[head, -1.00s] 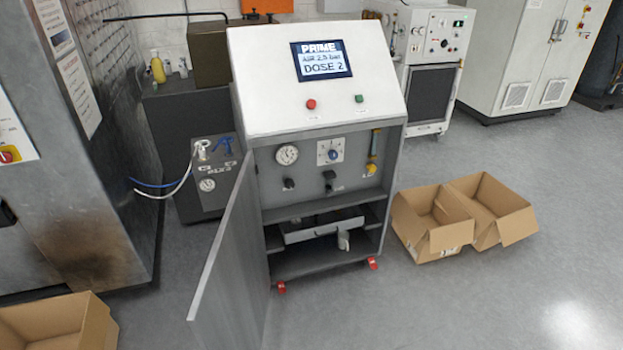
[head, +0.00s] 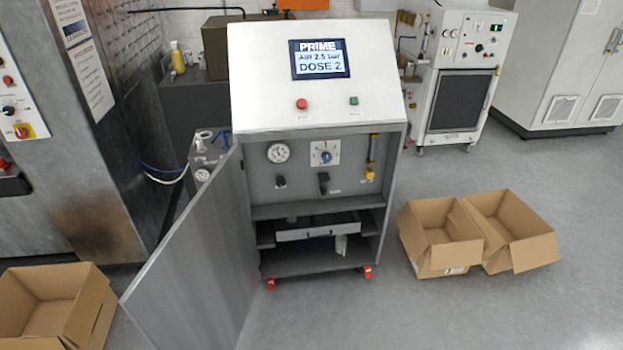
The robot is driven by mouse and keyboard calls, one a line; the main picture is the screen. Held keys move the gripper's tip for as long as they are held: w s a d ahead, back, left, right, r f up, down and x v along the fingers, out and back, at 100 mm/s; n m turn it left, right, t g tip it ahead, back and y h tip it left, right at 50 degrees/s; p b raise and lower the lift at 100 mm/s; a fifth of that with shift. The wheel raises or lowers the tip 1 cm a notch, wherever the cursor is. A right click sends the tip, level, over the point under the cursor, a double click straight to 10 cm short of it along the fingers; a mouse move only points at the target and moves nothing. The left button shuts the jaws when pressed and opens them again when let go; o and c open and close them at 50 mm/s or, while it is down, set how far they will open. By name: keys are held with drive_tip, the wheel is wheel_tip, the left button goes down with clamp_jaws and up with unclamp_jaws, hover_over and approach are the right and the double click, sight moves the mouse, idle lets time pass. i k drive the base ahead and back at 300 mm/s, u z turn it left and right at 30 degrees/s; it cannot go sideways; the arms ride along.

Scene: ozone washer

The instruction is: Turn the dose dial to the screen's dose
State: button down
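The ozone washer cabinet (head: 317,200) stands ahead with a sloped white top. Its screen (head: 320,59) reads PRIME, AIR 2.5 bar, DOSE 2. The dose dial (head: 326,157) is a small blue knob on a white square plate on the inner panel, under the top. Its pointer and scale marks are too small to read. A round gauge (head: 278,152) is to its left. Two dark knobs sit below, one under the gauge (head: 280,182) and one under the dial (head: 323,183). My gripper is not in view.
The cabinet's grey door (head: 195,260) hangs open toward the front left. Open cardboard boxes stand on the floor at right (head: 440,237) and at lower left (head: 52,305). The floor (head: 400,310) in front of the cabinet's right half is clear.

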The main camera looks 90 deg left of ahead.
sight(326, 157)
drive_tip(key=i, duration=0.6)
drive_tip(key=z, duration=0.15)
drive_tip(key=k, duration=0.1)
drive_tip(key=u, duration=3.4)
drive_tip(key=i, duration=0.3)
drive_tip(key=z, duration=0.1)
